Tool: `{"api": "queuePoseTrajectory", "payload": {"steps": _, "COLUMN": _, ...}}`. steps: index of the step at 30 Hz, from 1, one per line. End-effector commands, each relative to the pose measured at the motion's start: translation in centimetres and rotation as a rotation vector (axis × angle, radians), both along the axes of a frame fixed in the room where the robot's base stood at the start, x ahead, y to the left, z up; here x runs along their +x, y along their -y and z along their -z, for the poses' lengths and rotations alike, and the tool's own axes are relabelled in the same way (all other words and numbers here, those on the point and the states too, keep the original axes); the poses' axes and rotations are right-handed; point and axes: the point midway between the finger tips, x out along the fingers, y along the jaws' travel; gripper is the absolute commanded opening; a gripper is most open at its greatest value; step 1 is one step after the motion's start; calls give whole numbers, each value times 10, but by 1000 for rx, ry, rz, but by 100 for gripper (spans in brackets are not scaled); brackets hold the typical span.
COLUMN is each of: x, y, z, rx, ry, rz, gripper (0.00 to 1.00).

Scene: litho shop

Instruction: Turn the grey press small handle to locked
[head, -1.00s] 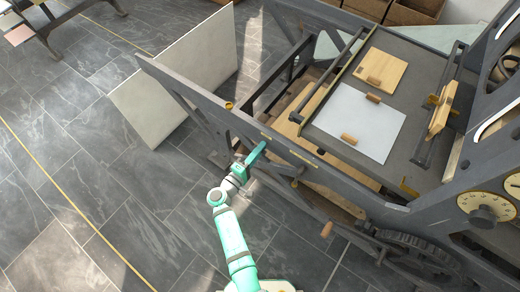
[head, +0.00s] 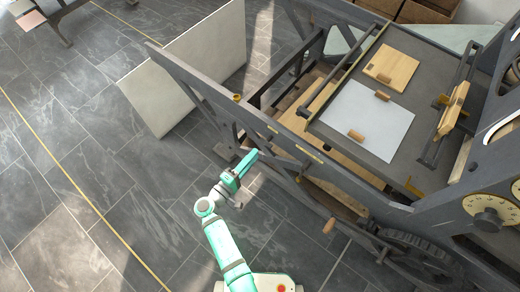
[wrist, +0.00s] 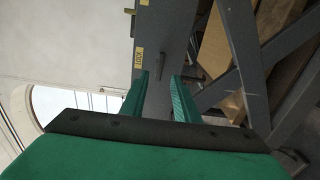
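The grey press (head: 345,178) fills the right of the head view. In the wrist view its grey frame post (wrist: 178,40) stands ahead, with a yellow label reading LOCK (wrist: 138,57) on its left side. In the head view my gripper (head: 254,156) is beside the press's near frame; I cannot make out the handle there.
A pale panel (head: 190,70) leans at the press's left end. A wooden-ended handle (head: 329,226) sticks out low on the near side, left of a dark gear wheel (head: 415,250). The tiled floor (head: 110,190) to the left is clear.

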Motion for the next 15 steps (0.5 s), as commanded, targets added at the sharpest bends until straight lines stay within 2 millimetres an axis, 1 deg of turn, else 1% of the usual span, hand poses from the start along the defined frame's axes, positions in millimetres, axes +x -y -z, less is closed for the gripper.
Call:
{"api": "queuePoseTrajectory", "payload": {"steps": 1, "x": -6, "y": -5, "z": 0, "rx": 0, "ry": 0, "rz": -1, "gripper": 28}}
{"api": "queuePoseTrajectory", "payload": {"steps": 3, "x": -12, "y": -10, "z": 0, "rx": 0, "ry": 0, "rz": -3, "gripper": 28}}
{"api": "queuePoseTrajectory", "payload": {"steps": 6, "x": -17, "y": -13, "z": 0, "rx": 0, "ry": 0, "rz": -1, "gripper": 28}}
{"api": "queuePoseTrajectory", "payload": {"steps": 15, "x": -19, "y": -14, "z": 0, "rx": 0, "ry": 0, "rz": 1, "gripper": 28}}
